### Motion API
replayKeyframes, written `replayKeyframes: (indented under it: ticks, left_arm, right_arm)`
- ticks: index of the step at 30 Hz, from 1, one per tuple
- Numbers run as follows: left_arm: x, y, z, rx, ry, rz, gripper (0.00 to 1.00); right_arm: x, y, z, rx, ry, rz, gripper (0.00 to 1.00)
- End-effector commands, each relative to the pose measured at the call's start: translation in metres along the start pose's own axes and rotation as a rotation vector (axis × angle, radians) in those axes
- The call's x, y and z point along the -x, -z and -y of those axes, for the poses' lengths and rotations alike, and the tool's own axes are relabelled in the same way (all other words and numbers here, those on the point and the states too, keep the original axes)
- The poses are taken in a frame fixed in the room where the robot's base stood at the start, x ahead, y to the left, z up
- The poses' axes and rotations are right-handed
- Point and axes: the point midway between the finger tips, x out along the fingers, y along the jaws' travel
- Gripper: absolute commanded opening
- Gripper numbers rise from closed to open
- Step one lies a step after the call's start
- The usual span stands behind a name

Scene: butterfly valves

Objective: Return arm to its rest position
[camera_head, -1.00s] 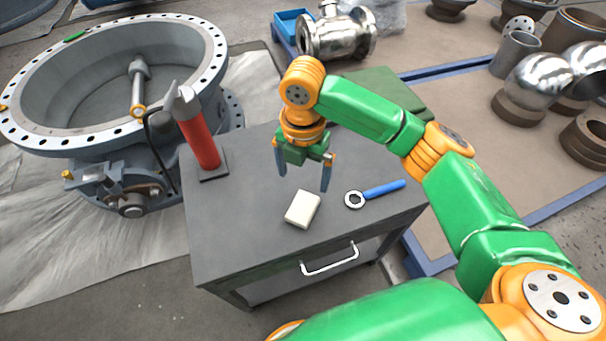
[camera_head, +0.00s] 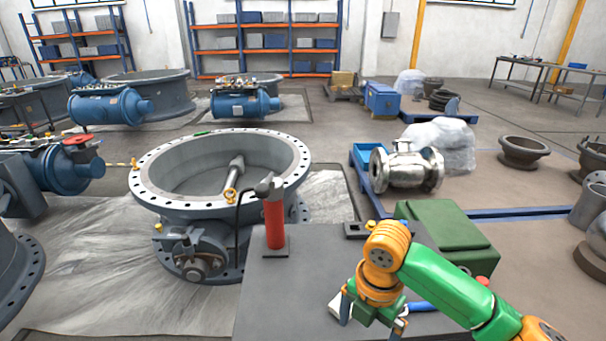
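My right arm (camera_head: 445,285), green and orange, reaches in from the lower right over the grey cart top (camera_head: 285,310). Its gripper (camera_head: 372,328) points down with its two fingers apart, near the picture's bottom edge. A pale block (camera_head: 336,307) shows partly behind the left finger; I cannot tell whether they touch. The blue handle of a wrench (camera_head: 421,307) shows behind the gripper; the rest is hidden. My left gripper is not in view.
A red tool (camera_head: 273,222) stands upright on the cart's left part. The large flanged valve ring (camera_head: 150,180) is left of the cart. A green box (camera_head: 450,240) and a metal valve (camera_head: 407,170) are behind it. Open floor lies farther back.

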Motion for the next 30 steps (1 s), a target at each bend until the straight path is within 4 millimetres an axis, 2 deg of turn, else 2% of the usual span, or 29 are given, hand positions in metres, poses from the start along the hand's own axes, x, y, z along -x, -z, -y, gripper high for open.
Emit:
replayKeyframes:
  ticks: [11, 17, 23, 26, 30]
  left_arm:
    - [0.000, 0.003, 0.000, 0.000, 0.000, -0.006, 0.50]
    - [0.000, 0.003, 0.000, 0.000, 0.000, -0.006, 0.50]
    - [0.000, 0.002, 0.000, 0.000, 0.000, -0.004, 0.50]
    - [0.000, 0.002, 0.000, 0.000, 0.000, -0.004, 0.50]
    - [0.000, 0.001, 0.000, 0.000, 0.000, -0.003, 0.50]
  right_arm:
    - [-0.040, 0.037, -0.009, -0.172, -0.088, -0.067, 1.00]
    - [-0.067, 0.069, -0.013, -0.401, -0.172, -0.151, 1.00]
    - [-0.092, 0.097, -0.005, -0.828, -0.264, -0.270, 1.00]
    - [-0.103, 0.101, 0.010, -1.111, -0.295, -0.314, 1.00]
    - [-0.117, 0.097, 0.043, -1.488, -0.315, -0.322, 1.00]
